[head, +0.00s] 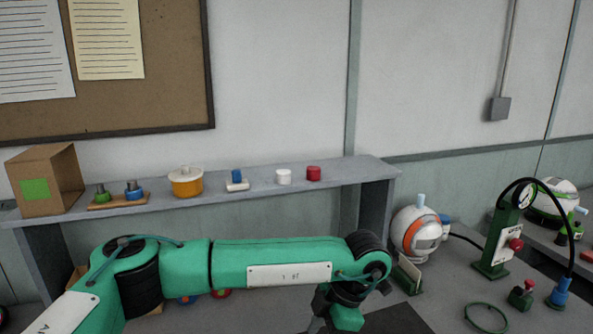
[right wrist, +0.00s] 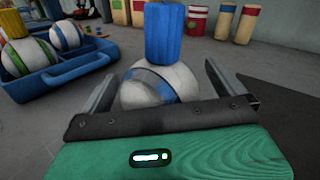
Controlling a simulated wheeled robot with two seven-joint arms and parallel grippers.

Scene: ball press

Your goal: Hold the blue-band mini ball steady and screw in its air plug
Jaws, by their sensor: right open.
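In the right wrist view a white ball with a blue band (right wrist: 160,84) sits between the two spread fingers of my right gripper (right wrist: 158,72). The gripper is open, and its near edge hides the lower part of the ball. A blue ribbed cylinder (right wrist: 172,33) stands upright above the ball's top; I cannot tell whether it is the air plug or whether it touches the ball. In the head view my left gripper (head: 340,316) is at the bottom edge, its fingers cut off. The blue-band ball is not visible in the head view.
A blue tray (right wrist: 55,80) holding striped balls is at the left in the right wrist view. Several coloured canisters stand behind. In the head view an orange-band ball (head: 416,232), a green gauge stand (head: 495,245) and a shelf (head: 330,178) with small items surround the table.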

